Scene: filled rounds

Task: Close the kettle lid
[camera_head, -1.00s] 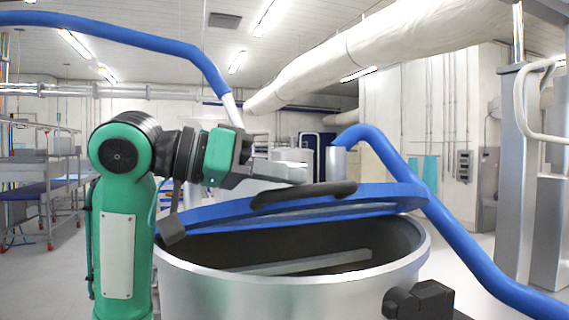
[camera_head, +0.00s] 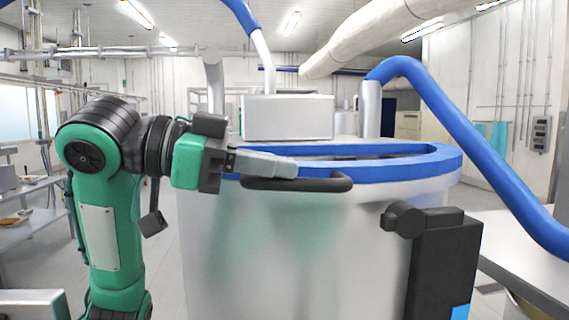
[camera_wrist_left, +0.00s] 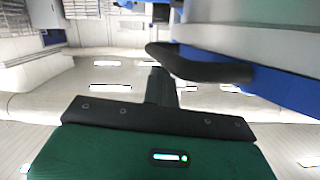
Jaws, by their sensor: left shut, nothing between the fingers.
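The kettle (camera_head: 290,265) is a large steel vessel in front of me. Its blue-rimmed lid (camera_head: 405,169) lies nearly level across the top, with no open gap visible at the front. A black bar handle (camera_head: 325,184) sticks out from the front of the lid. My left gripper (camera_head: 290,167) is shut and empty, with its fingers just above the handle's left part. I cannot tell whether they touch. The wrist view also shows the handle (camera_wrist_left: 200,66) and the blue lid edge (camera_wrist_left: 285,88) close by. My right gripper is not in view.
A black box with a knob (camera_head: 445,260) stands at the kettle's front right. A blue curved pipe (camera_head: 485,155) runs down the right side. A grey box (camera_head: 289,117) sits behind the lid. Shelves stand at the left, with open floor between them and the kettle.

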